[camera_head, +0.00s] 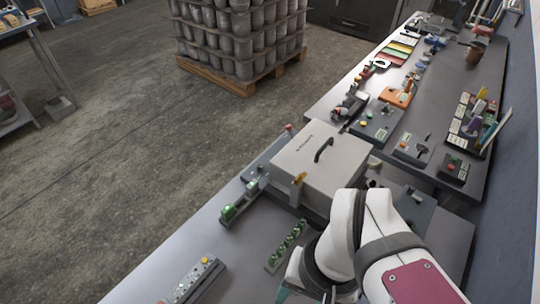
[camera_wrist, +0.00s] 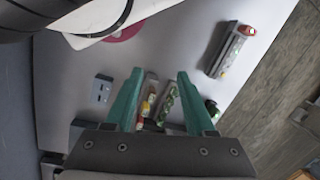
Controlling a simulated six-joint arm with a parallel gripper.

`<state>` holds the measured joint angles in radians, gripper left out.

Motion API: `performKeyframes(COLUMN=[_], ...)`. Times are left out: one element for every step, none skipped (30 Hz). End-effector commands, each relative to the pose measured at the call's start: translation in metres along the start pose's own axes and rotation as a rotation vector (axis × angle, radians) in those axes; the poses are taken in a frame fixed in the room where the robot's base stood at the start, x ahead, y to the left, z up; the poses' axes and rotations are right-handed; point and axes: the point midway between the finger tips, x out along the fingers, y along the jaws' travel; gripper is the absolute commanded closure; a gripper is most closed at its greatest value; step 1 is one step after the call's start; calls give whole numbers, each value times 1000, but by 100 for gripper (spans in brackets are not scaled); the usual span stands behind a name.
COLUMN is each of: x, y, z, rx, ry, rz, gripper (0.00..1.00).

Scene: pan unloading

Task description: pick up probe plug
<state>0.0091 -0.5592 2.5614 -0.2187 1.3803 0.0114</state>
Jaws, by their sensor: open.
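In the wrist view my gripper (camera_wrist: 160,74) is open, its two teal fingers spread with nothing between the tips. Below the tips, a small item with orange, white and red parts (camera_wrist: 148,103) shows beside a grey rack holding green pieces (camera_wrist: 167,104). I cannot tell for sure which piece is the probe plug. The rack of green pieces also shows in the head view (camera_head: 286,247), left of my arm. In the head view only a bit of a teal finger shows at the bottom edge; my arm hides the rest.
A light grey lidded box (camera_head: 318,160) with a black handle stands behind the rack. A grey strip with lights (camera_head: 192,281) lies at front left, also in the wrist view (camera_wrist: 230,50). A grey socket plate (camera_wrist: 102,89) lies left of the fingers. A green-lit device (camera_head: 240,203) stands near the bench edge.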

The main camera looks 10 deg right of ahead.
Motion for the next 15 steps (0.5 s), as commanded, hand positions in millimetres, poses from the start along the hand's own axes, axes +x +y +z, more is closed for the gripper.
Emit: performKeyframes(x=[0, -1, -2, -2, -1, 2, 6, 10, 15, 20, 23, 28, 32, 36, 44], y=[-1, -3, -8, -14, -20, -30, -37, -45, -54, -59, -64, -68, -70, -70, -70], z=[-3, -8, -21, -34, -49, -70, -85, -98, -114, -124, -132, -139, -143, -145, -147], rx=[4, 16, 42, 69, 101, 143, 174, 201, 234, 254, 270, 286, 295, 300, 304], ry=[1, 2, 7, 13, 21, 38, 50, 62, 77, 88, 96, 104, 108, 110, 110], rz=[3, 10, 25, 40, 56, 75, 87, 95, 105, 109, 113, 116, 117, 119, 120], gripper=[45, 45, 45, 45, 45, 45, 45, 45, 45, 45, 45, 45, 45, 45, 45])
